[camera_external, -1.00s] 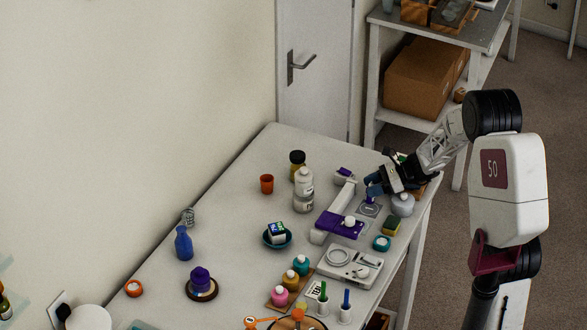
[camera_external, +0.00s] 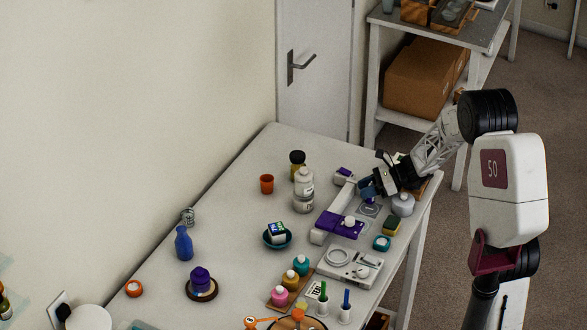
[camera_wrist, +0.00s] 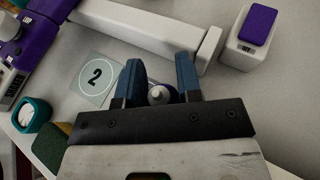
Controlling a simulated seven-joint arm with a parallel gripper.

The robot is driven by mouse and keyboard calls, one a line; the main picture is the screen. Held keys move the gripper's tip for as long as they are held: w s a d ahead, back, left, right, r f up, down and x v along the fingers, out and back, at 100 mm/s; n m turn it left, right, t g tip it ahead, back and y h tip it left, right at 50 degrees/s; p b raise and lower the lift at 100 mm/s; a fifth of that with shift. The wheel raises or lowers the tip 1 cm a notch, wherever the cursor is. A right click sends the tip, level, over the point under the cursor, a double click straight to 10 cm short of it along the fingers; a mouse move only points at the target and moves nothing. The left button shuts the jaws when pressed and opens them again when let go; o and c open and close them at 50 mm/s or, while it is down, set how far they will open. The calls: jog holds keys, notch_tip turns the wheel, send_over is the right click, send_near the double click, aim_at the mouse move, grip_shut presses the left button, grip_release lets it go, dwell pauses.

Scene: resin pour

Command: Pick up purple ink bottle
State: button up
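A small bottle with a pale grey-white rounded cap and a dark purplish body (camera_wrist: 159,94) shows between my fingers in the wrist view; it looks like the purple ink bottle, but its lower part is hidden by my gripper. My gripper (camera_wrist: 160,64) has its two blue fingers spread apart, one on each side of the bottle. I cannot tell whether either finger touches it.
A card marked 2 (camera_wrist: 95,75) lies left of my fingers. A white bar (camera_wrist: 150,32) lies beyond the fingertips, with a purple-topped white block (camera_wrist: 251,34) to its right. A teal jar (camera_wrist: 32,114) and sponge (camera_wrist: 50,145) are at left. A grey bottle (camera_external: 402,205) stands near the gripper.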

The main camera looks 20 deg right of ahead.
jog(key=shift+c, duration=0.7)
notch_tip(320, 180, up, 10)
